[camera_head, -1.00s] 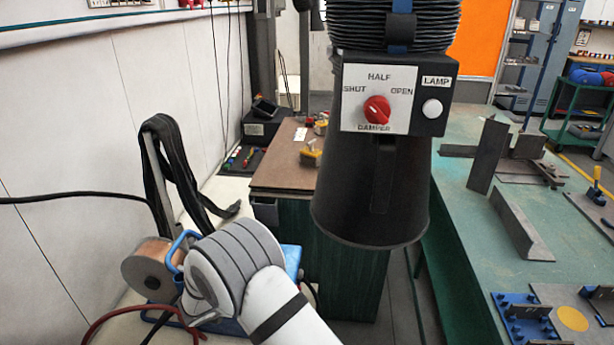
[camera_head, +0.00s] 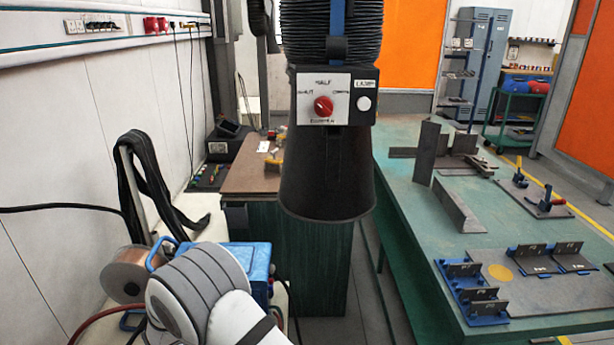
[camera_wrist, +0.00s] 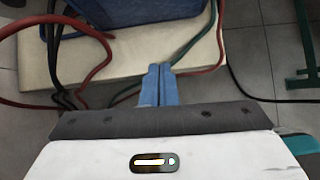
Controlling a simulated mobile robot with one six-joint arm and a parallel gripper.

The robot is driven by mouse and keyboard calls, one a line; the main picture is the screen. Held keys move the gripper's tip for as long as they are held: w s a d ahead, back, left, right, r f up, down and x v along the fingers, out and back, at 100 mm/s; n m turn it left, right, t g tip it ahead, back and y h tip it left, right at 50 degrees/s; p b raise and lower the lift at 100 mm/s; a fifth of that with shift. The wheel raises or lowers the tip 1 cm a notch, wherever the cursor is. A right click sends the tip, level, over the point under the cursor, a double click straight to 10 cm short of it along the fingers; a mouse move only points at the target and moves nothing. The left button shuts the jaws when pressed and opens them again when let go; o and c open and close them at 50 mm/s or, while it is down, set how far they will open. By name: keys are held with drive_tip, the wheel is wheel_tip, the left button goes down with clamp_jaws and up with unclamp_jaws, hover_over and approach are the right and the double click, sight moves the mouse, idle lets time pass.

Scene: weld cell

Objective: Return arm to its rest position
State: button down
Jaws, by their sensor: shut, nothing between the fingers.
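My arm (camera_head: 205,300) shows at the bottom left of the head view, folded in front of a blue machine; its gripper end is hidden there. In the wrist view my gripper (camera_wrist: 160,68) has its two blue fingers together, with nothing between them. The fingers point toward a pale board or cart top (camera_wrist: 125,65) that carries red, green and black cables. They look apart from the cables, though the height above them is hard to tell.
A fume extraction hood (camera_head: 328,165) with a red damper knob (camera_head: 323,107) hangs at the centre. A green welding table (camera_head: 400,205) with plates and blue fixtures (camera_head: 470,292) stands right. A blue machine (camera_head: 250,262) and wire spool (camera_head: 126,275) sit close to my arm.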

drive_tip(key=w+d+r+m+g+h+p, duration=0.1)
drive_tip(key=d+r+m+h, duration=0.1)
drive_tip(key=d+r+m, duration=0.85)
drive_tip(key=w+d+r+m+g+h+p, duration=0.15)
drive_tip(key=d+r+m, duration=0.45)
drive_tip(key=d+r, duration=0.85)
drive_tip(key=s+d+r+m+g+y, duration=0.1)
drive_tip(key=s+d+r+m, duration=0.2)
drive_tip(key=s+d+m, duration=0.35)
drive_tip(key=s+d+r+m+g, duration=0.1)
drive_tip(key=s+d+r+m, duration=0.15)
drive_tip(key=d, duration=0.65)
drive_tip(key=s+d+r+m+y, duration=0.1)
drive_tip(key=s+d+m, duration=0.1)
drive_tip(key=s+m, duration=0.3)
drive_tip(key=s+d+r+m+y+p, duration=0.1)
drive_tip(key=s+d+m, duration=0.2)
drive_tip(key=s, duration=0.6)
drive_tip(key=shift+s+r+m+y, duration=0.3)
drive_tip(key=shift+r+m+y, duration=0.1)
drive_tip(key=shift+m, duration=0.65)
